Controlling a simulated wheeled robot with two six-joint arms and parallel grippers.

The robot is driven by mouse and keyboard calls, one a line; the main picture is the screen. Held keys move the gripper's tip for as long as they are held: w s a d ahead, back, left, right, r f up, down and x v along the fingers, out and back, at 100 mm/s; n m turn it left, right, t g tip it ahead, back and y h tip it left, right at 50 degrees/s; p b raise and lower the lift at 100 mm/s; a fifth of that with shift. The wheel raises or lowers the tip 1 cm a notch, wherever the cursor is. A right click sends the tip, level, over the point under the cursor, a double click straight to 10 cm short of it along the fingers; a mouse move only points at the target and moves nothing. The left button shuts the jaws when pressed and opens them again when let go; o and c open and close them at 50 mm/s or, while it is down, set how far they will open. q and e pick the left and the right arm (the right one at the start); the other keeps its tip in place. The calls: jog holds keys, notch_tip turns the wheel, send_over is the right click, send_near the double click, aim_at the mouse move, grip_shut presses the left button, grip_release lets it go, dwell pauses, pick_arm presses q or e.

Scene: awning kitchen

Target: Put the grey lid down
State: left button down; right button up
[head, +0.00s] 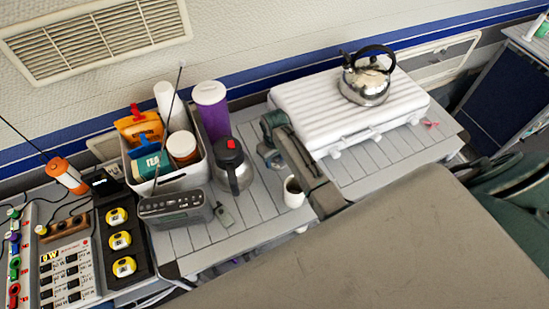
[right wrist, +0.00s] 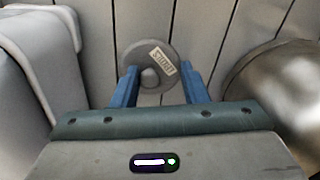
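The grey lid (right wrist: 164,53) is round, with a central knob and a pale sticker, and shows at the fingertips of my right gripper in the right wrist view. It lies flat against the slatted grey table. My right gripper (right wrist: 158,72) points down at it with its blue fingers apart. The knob sits between them, nearer the left finger, with a gap to the right finger. In the head view my right gripper (head: 270,150) is low over the table between the dark-lidded pot and the white ridged case; the lid is hard to make out there. My left gripper is not in view.
A steel kettle (head: 366,83) stands on the white case (head: 315,110). A white cup (head: 293,193) is close to my right arm. The glass pot (head: 231,170), purple canister (head: 212,112), radio (head: 174,211) and loaded bin (head: 196,172) crowd the left. Some slatted table (head: 250,205) is bare.

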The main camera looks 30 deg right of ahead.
aim_at(275, 161)
jog(key=shift+r, duration=0.1)
notch_tip(275, 161, up, 12)
jog(key=b, duration=0.3)
jog(key=shift+b, duration=0.3)
dwell(0.4)
